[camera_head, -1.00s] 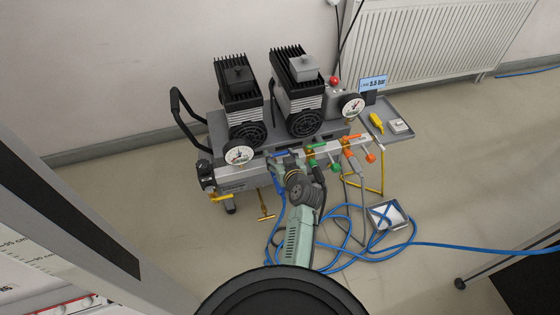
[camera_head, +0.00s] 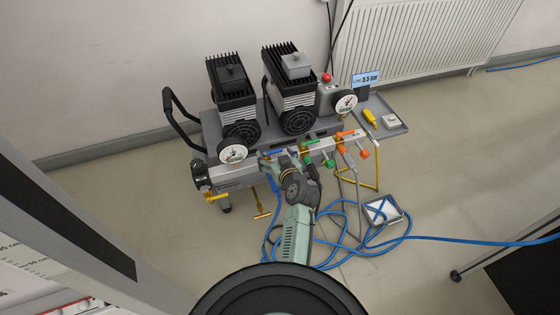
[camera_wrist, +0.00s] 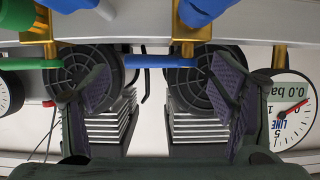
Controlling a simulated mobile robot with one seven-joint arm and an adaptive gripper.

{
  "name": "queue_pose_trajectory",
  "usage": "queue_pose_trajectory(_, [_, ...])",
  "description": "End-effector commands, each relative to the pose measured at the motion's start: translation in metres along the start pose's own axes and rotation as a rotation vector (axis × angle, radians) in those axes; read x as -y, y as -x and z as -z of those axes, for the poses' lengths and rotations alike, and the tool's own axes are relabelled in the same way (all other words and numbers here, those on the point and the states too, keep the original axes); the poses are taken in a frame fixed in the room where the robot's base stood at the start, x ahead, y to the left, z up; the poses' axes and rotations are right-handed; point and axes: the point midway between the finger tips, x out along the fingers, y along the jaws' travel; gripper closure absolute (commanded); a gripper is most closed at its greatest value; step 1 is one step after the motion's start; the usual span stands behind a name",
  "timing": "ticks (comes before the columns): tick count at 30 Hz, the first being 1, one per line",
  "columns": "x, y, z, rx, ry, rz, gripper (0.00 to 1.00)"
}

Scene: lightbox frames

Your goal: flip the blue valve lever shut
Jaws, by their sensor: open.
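The blue valve lever (camera_wrist: 160,61) lies level in the wrist view, reaching left from a brass valve stem (camera_wrist: 186,42). It spans the gap between the two fingers of my gripper (camera_wrist: 163,88). The gripper is open, with its padded fingers apart; whether either pad touches the lever I cannot tell. In the head view the blue lever (camera_head: 273,153) shows at the manifold front, and my gripper (camera_head: 290,161) is right at it, partly hiding that valve.
A green lever (camera_wrist: 28,64) is close on the left in the wrist view. Orange levers (camera_head: 348,138) stand further along the manifold. A pressure gauge (camera_wrist: 292,118) is beside the right finger. Blue hose (camera_head: 335,240) lies coiled on the floor.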

Motion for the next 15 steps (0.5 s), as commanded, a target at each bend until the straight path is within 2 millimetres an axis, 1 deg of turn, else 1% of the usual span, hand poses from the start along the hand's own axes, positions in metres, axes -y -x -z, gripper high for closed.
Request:
queue_pose_trajectory(9, [0.0, 0.065, -0.001, 0.001, 0.0, -0.003, 0.22])
queue_pose_trajectory(12, [-0.001, 0.084, -0.001, 0.0, -0.001, -0.003, 0.22])
queue_pose_trajectory(15, [0.0, 0.098, -0.001, 0.001, -0.001, -0.002, 0.22])
